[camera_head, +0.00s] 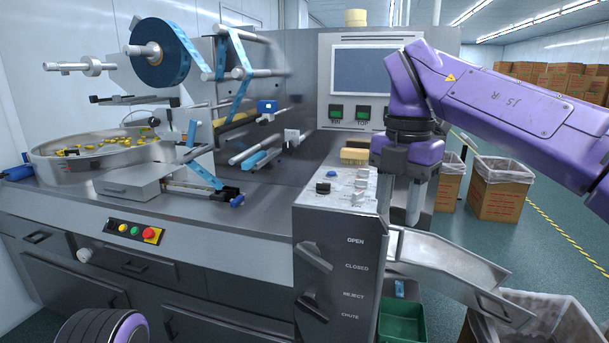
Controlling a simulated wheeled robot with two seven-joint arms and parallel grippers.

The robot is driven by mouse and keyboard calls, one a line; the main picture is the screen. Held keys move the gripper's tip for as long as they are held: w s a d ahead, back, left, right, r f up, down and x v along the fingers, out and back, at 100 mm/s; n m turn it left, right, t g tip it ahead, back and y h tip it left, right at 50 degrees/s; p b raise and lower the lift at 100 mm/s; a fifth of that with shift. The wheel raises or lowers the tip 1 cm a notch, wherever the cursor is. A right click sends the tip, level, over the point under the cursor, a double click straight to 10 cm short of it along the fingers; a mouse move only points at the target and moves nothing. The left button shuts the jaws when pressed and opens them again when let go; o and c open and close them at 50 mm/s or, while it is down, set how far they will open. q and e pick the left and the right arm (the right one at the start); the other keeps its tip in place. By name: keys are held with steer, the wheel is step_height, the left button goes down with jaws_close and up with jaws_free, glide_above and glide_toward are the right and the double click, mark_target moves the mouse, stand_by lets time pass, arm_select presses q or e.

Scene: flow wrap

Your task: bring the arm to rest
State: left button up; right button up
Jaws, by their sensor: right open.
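My right arm (520,105) is purple and comes in from the right edge. Its forearm bends down at a wrist joint near the machine's display. My right gripper (408,210) hangs pointing down, just right of the control box (335,260) and above the upper end of the metal chute (445,262). It is open, and I see nothing held between its fingers. My left gripper is out of view. A round grey and purple part of my own body shows at the bottom left.
The control box carries two dark levers (312,255) and small buttons. A green bin (402,322) sits under the chute, and a lined box (555,325) is at its lower end. A round feeder bowl (100,155) and blue film roll (160,55) are at left. Lined cartons (495,195) stand behind.

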steer(key=w+d+f+n+t+h, duration=0.6)
steer(key=w+d+f+n+h, duration=0.35)
steer(key=f+n, duration=0.2)
step_height(320, 180, down, 19)
steer(key=n+t+y, duration=0.1)
steer(key=n+t, duration=0.4)
steer(key=n, duration=0.7)
steer(key=s+f+n+g+y, duration=0.2)
steer(key=s+f+n+y, duration=0.3)
steer(key=s+f+n, duration=0.85)
steer(key=s+d+f+g, duration=0.2)
steer(key=s+f, duration=0.2)
steer(key=s, duration=0.4)
steer(key=s+d+f+n+g, duration=0.1)
steer(key=s+d+f+g, duration=0.1)
steer(key=s+f, duration=0.3)
steer(key=s+d+f+g, duration=0.1)
steer(key=s+f, duration=0.4)
steer(key=s, duration=0.8)
steer(key=shift+d+g, duration=0.4)
steer(key=shift+s, duration=0.2)
